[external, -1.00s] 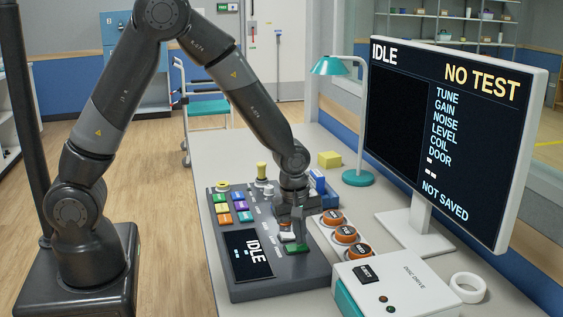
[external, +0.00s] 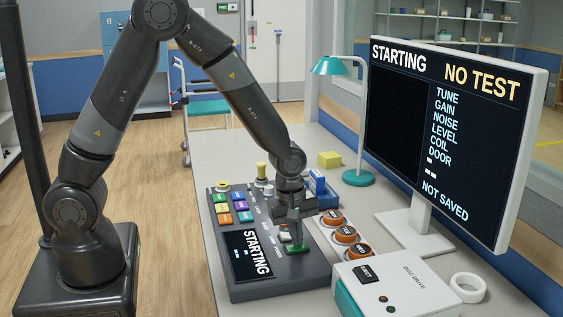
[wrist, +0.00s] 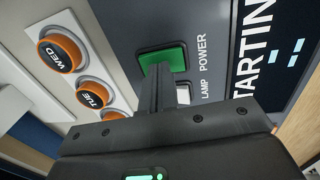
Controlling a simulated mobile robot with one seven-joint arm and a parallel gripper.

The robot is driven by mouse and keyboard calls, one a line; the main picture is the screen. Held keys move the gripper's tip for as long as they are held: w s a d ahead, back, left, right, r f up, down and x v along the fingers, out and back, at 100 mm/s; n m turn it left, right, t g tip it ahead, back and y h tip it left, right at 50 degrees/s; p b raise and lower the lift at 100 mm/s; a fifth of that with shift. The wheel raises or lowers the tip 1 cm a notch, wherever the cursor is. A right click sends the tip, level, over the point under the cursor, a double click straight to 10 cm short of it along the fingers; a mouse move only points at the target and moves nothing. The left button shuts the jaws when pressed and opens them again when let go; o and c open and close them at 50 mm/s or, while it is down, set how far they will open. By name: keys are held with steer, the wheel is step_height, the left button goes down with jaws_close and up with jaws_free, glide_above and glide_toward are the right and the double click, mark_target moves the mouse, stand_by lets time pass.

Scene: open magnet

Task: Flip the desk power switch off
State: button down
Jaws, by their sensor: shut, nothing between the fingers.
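The green power switch (external: 299,249) sits near the front right of the dark desk console (external: 303,272). In the wrist view the switch (wrist: 172,55) is beside the printed word POWER, partly covered by my fingers. My gripper (external: 296,241) is shut and empty, pointing down, with its fingertips at the switch. The closed fingertips also show in the wrist view (wrist: 158,70), touching or just over the green face; I cannot tell how hard they press. The console screen (external: 248,255) reads STARTING.
A white lamp switch (wrist: 183,93) is close beside the fingers. Orange day-labelled jars (external: 345,234) stand right of the console. A white disc drive (external: 395,281), monitor (external: 450,140), teal lamp (external: 357,178) and white ring (external: 468,288) are also on the desk.

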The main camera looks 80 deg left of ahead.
mark_target(288, 248)
steer(key=shift+s+r, duration=0.1)
steer(key=shift+s, duration=0.15)
step_height(288, 248, up, 14)
steer(key=s, duration=0.1)
steer(key=shift+s, duration=0.35)
steer(key=shift+d, duration=0.15)
stand_by(0.4)
steer(key=w+d+y, duration=0.2)
steer(key=d+y, duration=0.1)
steer(key=shift+w+d+g, duration=0.15)
steer(key=shift+w+g, duration=0.05)
steer(key=shift+g, duration=0.2)
steer(key=shift+f, duration=0.2)
